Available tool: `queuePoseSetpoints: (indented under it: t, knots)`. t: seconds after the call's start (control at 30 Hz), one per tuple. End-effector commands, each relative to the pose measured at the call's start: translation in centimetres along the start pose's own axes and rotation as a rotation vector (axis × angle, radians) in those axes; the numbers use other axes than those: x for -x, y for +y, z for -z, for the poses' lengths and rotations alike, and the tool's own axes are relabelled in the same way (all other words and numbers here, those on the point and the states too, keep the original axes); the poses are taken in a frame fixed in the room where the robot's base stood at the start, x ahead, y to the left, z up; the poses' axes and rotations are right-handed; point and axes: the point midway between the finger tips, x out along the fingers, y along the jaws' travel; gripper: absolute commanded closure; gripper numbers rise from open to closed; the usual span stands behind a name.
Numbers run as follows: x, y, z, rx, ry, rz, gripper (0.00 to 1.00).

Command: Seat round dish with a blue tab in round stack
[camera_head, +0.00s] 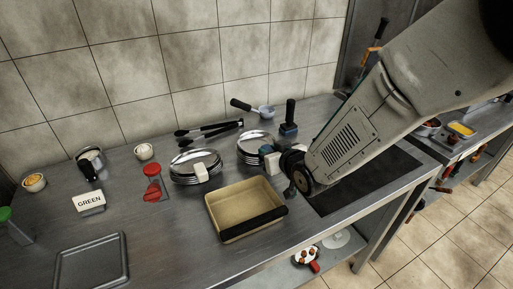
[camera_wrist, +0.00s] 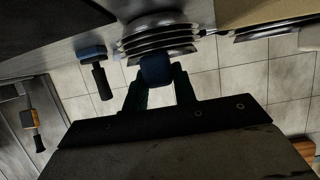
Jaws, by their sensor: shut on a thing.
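My gripper (camera_wrist: 157,84) is shut on the blue tab (camera_wrist: 156,68) of a round dish. In the head view my gripper (camera_head: 272,155) is at the right edge of the right-hand stack of round metal dishes (camera_head: 252,141), mostly hidden by my arm. The wrist view shows this stack (camera_wrist: 158,38) edge-on, directly beyond the fingers, with the blue tab against its near side. I cannot tell whether the held dish rests fully on the others or sits slightly above or tilted.
Left of it stands another dish stack (camera_head: 196,158) with a white tag. A tan baking pan (camera_head: 228,225) lies in front. A blue-based, dark-handled tool (camera_head: 289,128), tongs (camera_head: 208,130) and a ladle (camera_head: 262,111) lie behind. A "GREEN" sign (camera_head: 89,201) stands at left.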

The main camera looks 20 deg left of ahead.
Motion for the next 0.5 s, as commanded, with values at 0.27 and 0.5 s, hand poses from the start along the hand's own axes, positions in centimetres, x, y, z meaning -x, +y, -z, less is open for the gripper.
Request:
queuePoseSetpoints:
  t: [0.27,0.5]
  knots:
    - [-0.09,0.0,-0.2,0.0,0.0,0.0,1.0]
    - [-0.09,0.0,-0.23,0.0,0.0,0.0,0.48]
